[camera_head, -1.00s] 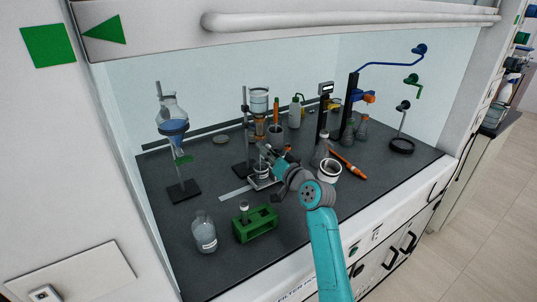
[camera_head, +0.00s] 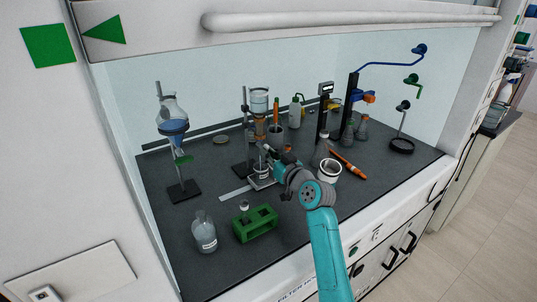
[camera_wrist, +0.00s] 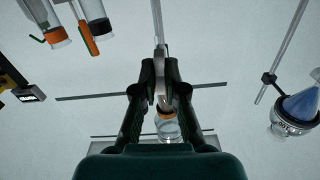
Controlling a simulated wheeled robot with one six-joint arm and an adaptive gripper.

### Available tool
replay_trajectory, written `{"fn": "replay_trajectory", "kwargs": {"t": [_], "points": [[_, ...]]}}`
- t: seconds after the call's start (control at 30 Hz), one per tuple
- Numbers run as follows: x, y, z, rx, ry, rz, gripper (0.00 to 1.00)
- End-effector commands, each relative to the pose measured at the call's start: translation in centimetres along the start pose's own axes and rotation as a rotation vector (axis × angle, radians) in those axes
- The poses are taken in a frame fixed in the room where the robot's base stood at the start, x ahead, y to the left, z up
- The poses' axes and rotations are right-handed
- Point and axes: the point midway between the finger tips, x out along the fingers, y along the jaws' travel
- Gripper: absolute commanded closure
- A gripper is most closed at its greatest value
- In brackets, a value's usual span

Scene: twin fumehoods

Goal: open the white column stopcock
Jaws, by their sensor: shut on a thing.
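The glass column (camera_head: 259,103) stands clamped upright on a stand, with a brown-orange band in its lower part. My gripper (camera_head: 268,151) is at the column's lower end, above a small vessel (camera_head: 262,170). In the wrist view my gripper (camera_wrist: 160,68) has both fingers closed around a small pale piece (camera_wrist: 161,72), which appears to be the white stopcock. Most of the stopcock is hidden between the fingers, so its handle angle cannot be told. It is too small to make out in the head view.
A separating funnel (camera_head: 173,127) on a stand is at the left. A bottle (camera_head: 204,232) and green rack (camera_head: 255,223) stand in front. Flasks stand behind.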

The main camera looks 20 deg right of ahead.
Motion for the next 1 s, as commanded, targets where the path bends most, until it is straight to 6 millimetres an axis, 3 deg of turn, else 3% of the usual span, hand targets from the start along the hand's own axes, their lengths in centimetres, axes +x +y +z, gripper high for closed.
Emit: {"fn": "replay_trajectory", "kwargs": {"t": [0.2, 0.23, 0.3, 0.67, 0.87, 1.0], "points": [[0.0, 0.0, 0.2, 0.001, -0.003, 0.000, 1.00], [0.0, 0.0, 0.2, 0.001, -0.003, 0.000, 0.82], [0.0, 0.0, 0.1, 0.001, -0.002, 0.000, 0.65], [-0.3, 0.0, 0.1, 0.001, -0.001, 0.001, 0.65], [-2.8, 0.1, 0.1, 0.001, -0.001, 0.001, 0.65], [-5.7, 0.1, 0.1, 0.000, -0.001, 0.003, 0.65]]}}
